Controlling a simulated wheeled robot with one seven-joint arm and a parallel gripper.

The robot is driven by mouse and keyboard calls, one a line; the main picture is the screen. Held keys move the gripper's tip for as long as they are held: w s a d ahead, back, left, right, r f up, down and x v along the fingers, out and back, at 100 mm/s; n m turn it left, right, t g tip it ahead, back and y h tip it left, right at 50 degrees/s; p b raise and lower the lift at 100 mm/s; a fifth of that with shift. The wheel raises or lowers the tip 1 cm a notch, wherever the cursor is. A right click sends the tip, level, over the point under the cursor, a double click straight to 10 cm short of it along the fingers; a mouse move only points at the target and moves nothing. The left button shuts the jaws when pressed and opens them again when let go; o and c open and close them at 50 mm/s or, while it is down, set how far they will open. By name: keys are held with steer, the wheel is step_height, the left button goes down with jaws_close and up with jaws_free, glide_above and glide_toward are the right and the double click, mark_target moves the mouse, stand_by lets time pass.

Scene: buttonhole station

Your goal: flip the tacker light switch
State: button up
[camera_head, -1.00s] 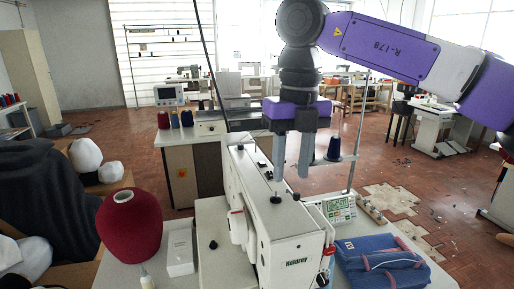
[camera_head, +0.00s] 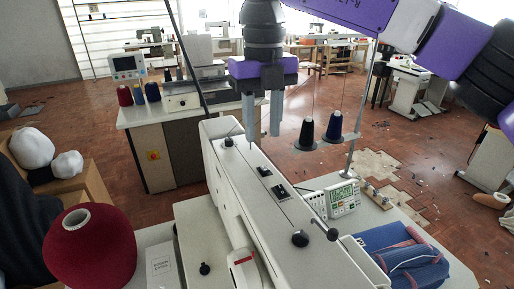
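The white sewing machine, the tacker (camera_head: 235,190), stands in the middle of the head view, its long top running toward me. Two small black switches sit on that top, one farther back (camera_head: 264,171) and one nearer (camera_head: 280,191). I cannot tell which is the light switch, or its position. My gripper (camera_head: 262,134) points down with two grey fingers apart and nothing between them. In the picture its fingertips show above the switches, toward the machine's far end. The height of the fingertips over the top is hard to judge.
Thread spools (camera_head: 307,135) on a stand and a small display panel (camera_head: 342,198) are right of the machine. A blue folded bundle (camera_head: 402,255) lies at front right. A dark red cone (camera_head: 92,252) and a white box (camera_head: 163,267) stand at left. Black knobs rise from the machine top.

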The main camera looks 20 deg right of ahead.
mark_target(262, 166)
steer(key=shift+f+p, duration=0.6)
steer(key=shift+f, duration=2.9)
jaws_close()
